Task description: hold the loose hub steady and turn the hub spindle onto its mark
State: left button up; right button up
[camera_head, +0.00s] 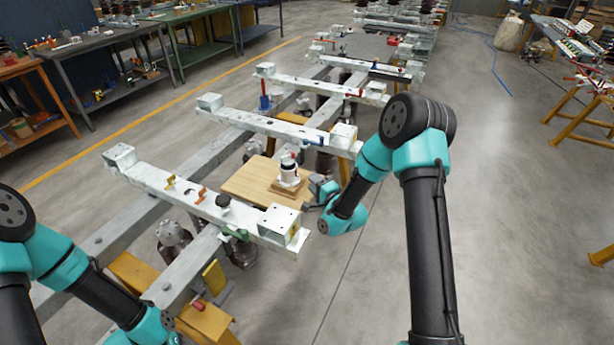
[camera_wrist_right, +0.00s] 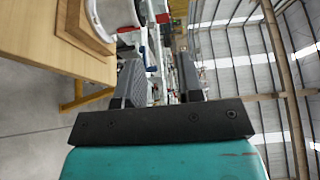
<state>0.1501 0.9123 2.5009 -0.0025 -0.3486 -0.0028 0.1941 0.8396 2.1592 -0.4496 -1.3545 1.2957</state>
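The hub (camera_head: 289,173) is a white upright cylinder with a dark band and a small red part at its top. It stands on a small brown wooden base on a pale wooden board (camera_head: 247,181). In the right wrist view, part of the white hub (camera_wrist_right: 112,14) shows at the top left, above the stepped wooden base (camera_wrist_right: 77,28). My right gripper (camera_wrist_right: 160,62) is open, with nothing between its fingers. It is beside the hub, on the right in the head view, and appears apart from it. My left arm enters at the lower left; its gripper is out of view.
White-grey crossbeams lie before (camera_head: 188,198) and behind (camera_head: 272,126) the board. Workbenches (camera_head: 110,45) line the far left. The floor on the right is mostly clear.

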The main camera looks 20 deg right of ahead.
aim_at(288, 159)
jog(key=x, duration=1.7)
jog(key=shift+w, duration=0.1)
grip_shut()
dwell(1.1)
